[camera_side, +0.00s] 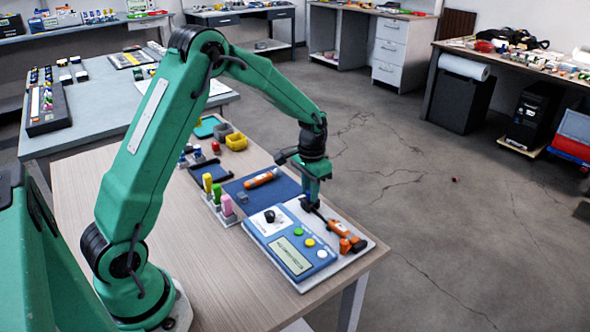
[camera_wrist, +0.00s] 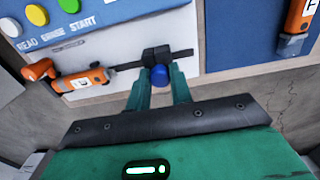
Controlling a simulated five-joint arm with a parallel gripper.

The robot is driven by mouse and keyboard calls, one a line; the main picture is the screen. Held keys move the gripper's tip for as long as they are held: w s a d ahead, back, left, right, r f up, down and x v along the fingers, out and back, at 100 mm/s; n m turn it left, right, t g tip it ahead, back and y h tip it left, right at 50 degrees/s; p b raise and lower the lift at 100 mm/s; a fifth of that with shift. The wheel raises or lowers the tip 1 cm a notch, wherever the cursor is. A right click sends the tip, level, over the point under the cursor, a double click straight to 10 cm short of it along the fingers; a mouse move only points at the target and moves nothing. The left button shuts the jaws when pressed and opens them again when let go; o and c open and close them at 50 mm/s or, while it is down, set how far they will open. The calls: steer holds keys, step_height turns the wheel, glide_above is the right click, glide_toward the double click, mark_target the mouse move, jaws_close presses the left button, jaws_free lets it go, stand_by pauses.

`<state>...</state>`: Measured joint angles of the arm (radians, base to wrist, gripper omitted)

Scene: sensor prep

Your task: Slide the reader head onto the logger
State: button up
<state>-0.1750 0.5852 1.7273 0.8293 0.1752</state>
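An orange logger (camera_side: 352,245) lies at the right side of the white board; it also shows in the wrist view (camera_wrist: 85,78). A dark strip runs from it to a black block (camera_wrist: 158,55) with a blue round part (camera_wrist: 160,76), which looks like the reader head. The head is apart from the logger's orange body. My gripper (camera_side: 311,200) is low over the board at this block. In the wrist view its two green fingers (camera_wrist: 159,82) stand either side of the blue part, tips at the block. Whether they press on it I cannot tell.
A blue device (camera_side: 290,243) with coloured buttons and a display sits on the white board (camera_side: 360,233). Behind is a dark blue mat (camera_side: 283,190) with another orange logger (camera_side: 262,178). A rack with coloured pegs (camera_side: 218,213) stands left. The board lies close to the table's right edge.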

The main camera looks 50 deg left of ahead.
steer(key=shift+d, duration=3.25)
stand_by(0.7)
steer(key=o, duration=0.7)
steer(key=shift+r, duration=0.15)
step_height(320, 180, up, 7)
steer(key=shift+f, duration=0.1)
stand_by(0.8)
stand_by(0.3)
steer(key=s+d+r+t, duration=0.1)
steer(key=s+r+t, duration=0.2)
steer(key=s+r, duration=0.8)
steer(key=s+t, duration=0.1)
steer(key=s, duration=0.3)
steer(key=s+r, duration=0.1)
steer(key=s, duration=0.4)
steer(key=s+d+r+t, duration=0.1)
steer(key=s, duration=0.4)
steer(key=shift+t, duration=0.3)
